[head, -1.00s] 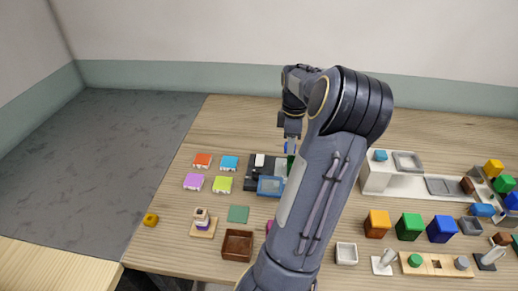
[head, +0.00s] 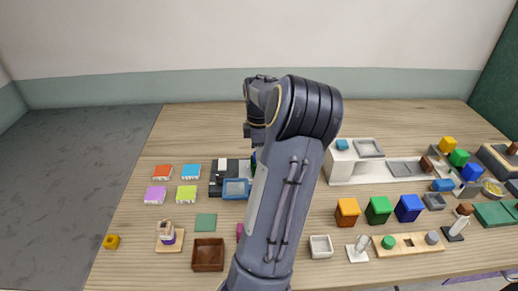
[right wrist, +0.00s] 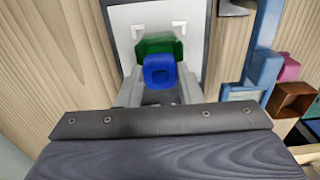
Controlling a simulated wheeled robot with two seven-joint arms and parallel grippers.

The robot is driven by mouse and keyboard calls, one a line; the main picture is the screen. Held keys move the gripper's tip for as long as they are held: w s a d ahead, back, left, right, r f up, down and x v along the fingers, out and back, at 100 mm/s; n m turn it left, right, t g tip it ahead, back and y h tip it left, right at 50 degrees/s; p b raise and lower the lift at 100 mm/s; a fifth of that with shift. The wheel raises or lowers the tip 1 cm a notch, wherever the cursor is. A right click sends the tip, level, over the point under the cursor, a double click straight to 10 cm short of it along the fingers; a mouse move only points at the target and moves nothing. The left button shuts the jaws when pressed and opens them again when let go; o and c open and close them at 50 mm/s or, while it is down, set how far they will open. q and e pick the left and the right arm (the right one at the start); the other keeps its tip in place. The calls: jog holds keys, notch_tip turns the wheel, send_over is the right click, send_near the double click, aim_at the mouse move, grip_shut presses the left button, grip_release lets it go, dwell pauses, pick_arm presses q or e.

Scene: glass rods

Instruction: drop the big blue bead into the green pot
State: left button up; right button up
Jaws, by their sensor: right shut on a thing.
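The big blue bead (right wrist: 160,62), square-faced with a round hole, is between the fingers of my right gripper (right wrist: 160,82) in the right wrist view. The gripper is shut on it. The green pot (right wrist: 152,46) shows right behind the bead, on a pale plate with white corner marks (right wrist: 135,20). The bead overlaps the pot in this view; I cannot tell whether it is above the rim or partly inside. In the head view my right arm hides most of the gripper, the bead and the pot. My left gripper is not in view.
A blue-framed tray (head: 236,189) stands close beside the pot. Coloured blocks (head: 190,171) lie to the left, with a brown box (head: 208,254) in front. Orange, green and blue bins (head: 379,210) and a white stand (head: 345,165) are to the right.

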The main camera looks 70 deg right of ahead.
jog(key=o, duration=1.1)
jog(key=shift+c, duration=0.2)
notch_tip(320, 180, up, 8)
jog(key=shift+f, duration=0.1)
jog(key=w+a+r+m+t, duration=0.1)
jog(key=w+a, duration=0.4)
jog(key=a, duration=0.6)
jog(key=w+a+r+m+t, duration=0.1)
jog(key=w+a, duration=0.5)
jog(key=a, duration=0.5)
jog(key=s+a+f+m+t+y, duration=0.1)
jog(key=s+a+f+m+y, duration=0.1)
jog(key=a, duration=0.8)
jog(key=s+a+f+m+t+y, duration=0.1)
jog(key=s+a, duration=0.4)
jog(key=a, duration=0.6)
notch_tip(320, 180, down, 2)
jog(key=shift+s+f+m+t+y, duration=0.1)
jog(key=shift+s+m+t+y, duration=0.25)
jog(key=shift+m+t, duration=0.4)
